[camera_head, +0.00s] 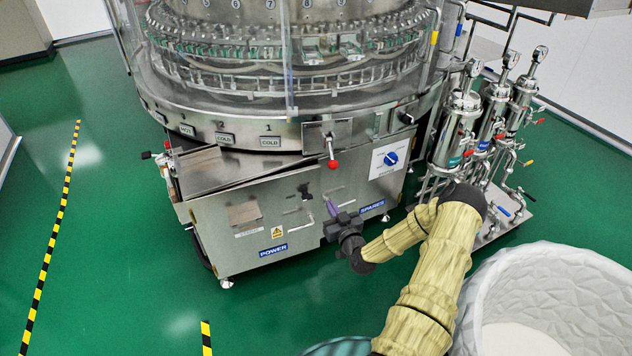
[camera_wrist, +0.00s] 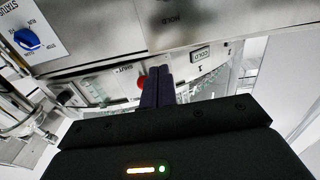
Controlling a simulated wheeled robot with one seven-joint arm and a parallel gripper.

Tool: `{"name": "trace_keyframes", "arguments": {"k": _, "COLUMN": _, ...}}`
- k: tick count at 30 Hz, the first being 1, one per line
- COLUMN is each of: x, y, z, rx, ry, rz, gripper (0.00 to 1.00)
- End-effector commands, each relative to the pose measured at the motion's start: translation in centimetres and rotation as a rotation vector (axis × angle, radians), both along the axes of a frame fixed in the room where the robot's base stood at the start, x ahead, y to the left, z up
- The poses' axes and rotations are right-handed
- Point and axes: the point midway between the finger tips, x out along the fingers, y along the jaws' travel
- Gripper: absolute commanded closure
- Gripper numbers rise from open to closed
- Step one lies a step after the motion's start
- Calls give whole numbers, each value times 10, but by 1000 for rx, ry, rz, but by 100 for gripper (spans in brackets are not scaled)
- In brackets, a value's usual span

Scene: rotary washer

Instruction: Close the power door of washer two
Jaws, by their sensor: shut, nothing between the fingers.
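The power door (camera_head: 247,225) is the left front steel panel of the washer, with a blue POWER label (camera_head: 273,250) and a yellow warning sign. A slanting dark gap shows along its upper edge, so it looks slightly ajar; how far is hard to tell. A black latch (camera_head: 305,190) sits near its right side. My gripper (camera_head: 330,205) is in front of the panels, near the border between the power and spares doors. Its purple fingers (camera_wrist: 158,88) are together and empty in the wrist view. Whether they touch a panel is unclear.
The spares door (camera_head: 352,190) is right of the power door. A red-knobbed lever (camera_head: 332,163) and a blue rotary switch (camera_head: 390,158) are above. Steel filter housings (camera_head: 460,125) stand right, a white textured bin (camera_head: 555,300) lower right. Green floor (camera_head: 110,250) is clear at left.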

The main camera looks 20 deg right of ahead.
Motion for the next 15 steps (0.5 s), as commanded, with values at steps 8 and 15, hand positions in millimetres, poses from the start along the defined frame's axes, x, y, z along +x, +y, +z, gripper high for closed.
{"name": "trace_keyframes", "arguments": {"k": 8, "x": 38, "y": -2, "z": -2, "rx": -2, "ry": -2, "rz": 0, "gripper": 100}}
{"name": "trace_keyframes", "arguments": {"k": 15, "x": 81, "y": -4, "z": -2, "rx": -2, "ry": -2, "rz": -1, "gripper": 100}}
